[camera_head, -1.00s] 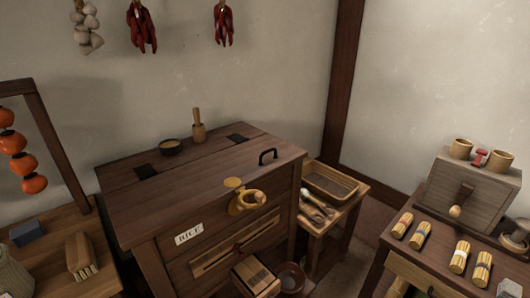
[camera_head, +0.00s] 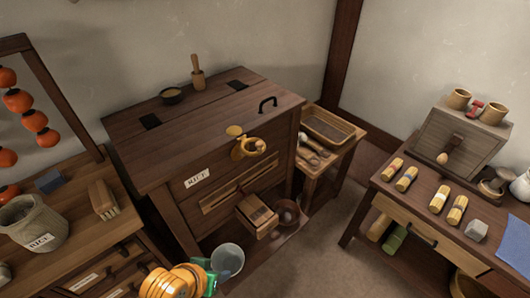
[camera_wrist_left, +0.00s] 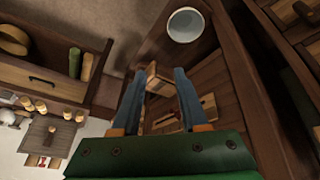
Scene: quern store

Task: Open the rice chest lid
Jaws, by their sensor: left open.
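The rice chest (camera_head: 185,212) stands in the middle of the head view, with a white RICE label on its front. Its wooden lid (camera_head: 195,140) lies flat and closed, with a black handle (camera_head: 267,103) near the right end. A brass clasp (camera_head: 247,147) hangs at the front edge; I cannot tell whether it is fastened. My left arm enters at the bottom of the head view, low in front of the chest. In the left wrist view my left gripper (camera_wrist_left: 157,85) is open and empty, its blue fingers apart before the chest front. My right gripper is not in view.
A mortar bowl (camera_head: 172,95) and a wooden pestle (camera_head: 198,72) stand on the chest's back top strip. A counter with a sack (camera_head: 35,228) is left; a table with bundles (camera_head: 438,200) is right. Floor between is clear.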

